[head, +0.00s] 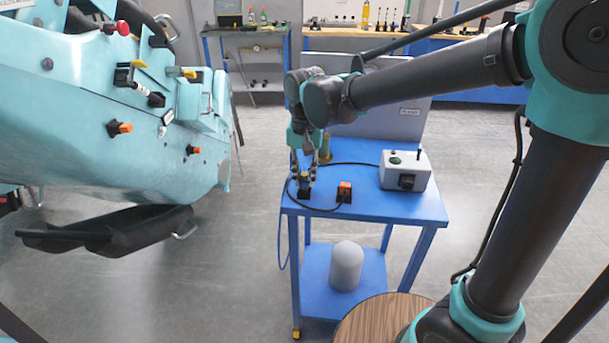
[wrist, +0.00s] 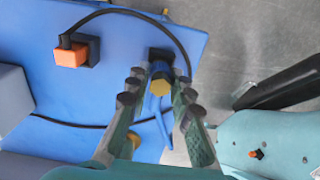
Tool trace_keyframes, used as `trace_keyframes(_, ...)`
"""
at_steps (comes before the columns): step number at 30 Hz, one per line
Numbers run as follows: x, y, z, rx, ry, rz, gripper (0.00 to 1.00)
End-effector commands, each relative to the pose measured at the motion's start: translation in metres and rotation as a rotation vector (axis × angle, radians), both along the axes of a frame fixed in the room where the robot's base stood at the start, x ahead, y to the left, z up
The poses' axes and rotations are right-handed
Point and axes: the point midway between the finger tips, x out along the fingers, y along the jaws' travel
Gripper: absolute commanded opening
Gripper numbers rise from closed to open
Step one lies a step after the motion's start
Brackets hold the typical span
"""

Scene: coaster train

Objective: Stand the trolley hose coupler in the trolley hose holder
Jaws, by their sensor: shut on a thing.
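The trolley hose coupler, with a yellow hexagonal end and a dark blue body, is between the fingers of my gripper (wrist: 160,82) in the wrist view (wrist: 155,92). My gripper is shut on it, one finger on each side. A black block, seemingly the trolley hose holder (wrist: 160,54), shows just beyond the coupler. The coupler overlaps the block in the picture; I cannot tell whether it is seated. In the head view my gripper (head: 304,178) points down over the left part of the blue trolley (head: 385,207), and its fingers partly hide the coupler.
An orange plug in a black socket (wrist: 75,52) stands beside the holder, with a black cable looping around. A grey control box (head: 408,172) stands on the trolley's right. A teal coaster car (head: 120,150) is left of the trolley. A grey domed cylinder (head: 346,266) is on the lower shelf.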

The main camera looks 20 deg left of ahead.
Motion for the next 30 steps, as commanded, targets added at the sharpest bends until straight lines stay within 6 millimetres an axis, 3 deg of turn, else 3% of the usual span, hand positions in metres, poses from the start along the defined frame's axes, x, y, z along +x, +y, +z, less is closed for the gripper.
trace_keyframes(30, 0.000, 0.000, 0.030, 0.000, 0.000, 0.000, 0.00)
